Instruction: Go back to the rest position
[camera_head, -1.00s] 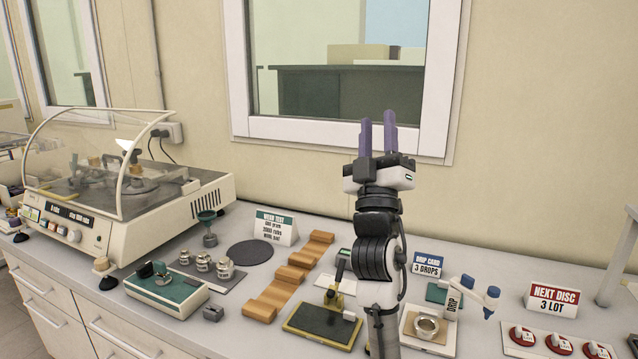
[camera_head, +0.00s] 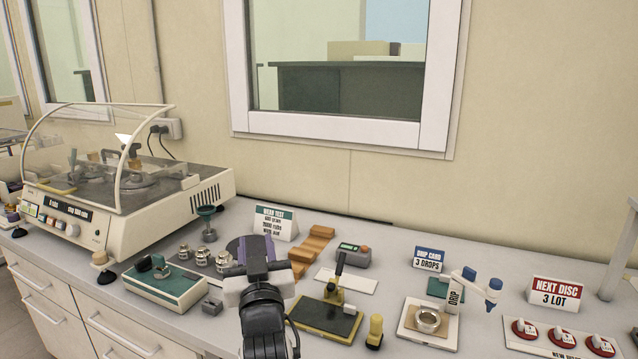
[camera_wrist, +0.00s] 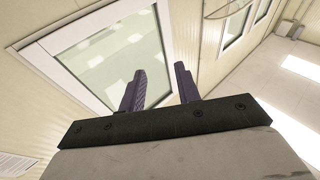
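My gripper (camera_head: 256,250) is above the front middle of the bench in the head view, in front of the wooden stepped piece and the weights.
The abrasion machine (camera_head: 130,205) with its clear cover stands at the left. A green-topped balance (camera_head: 165,284), a yellow-framed plate with a small press (camera_head: 325,318), a yellow-handled tool (camera_head: 375,332), a drip stand (camera_head: 470,288) and red discs (camera_head: 562,336) stand along the bench.

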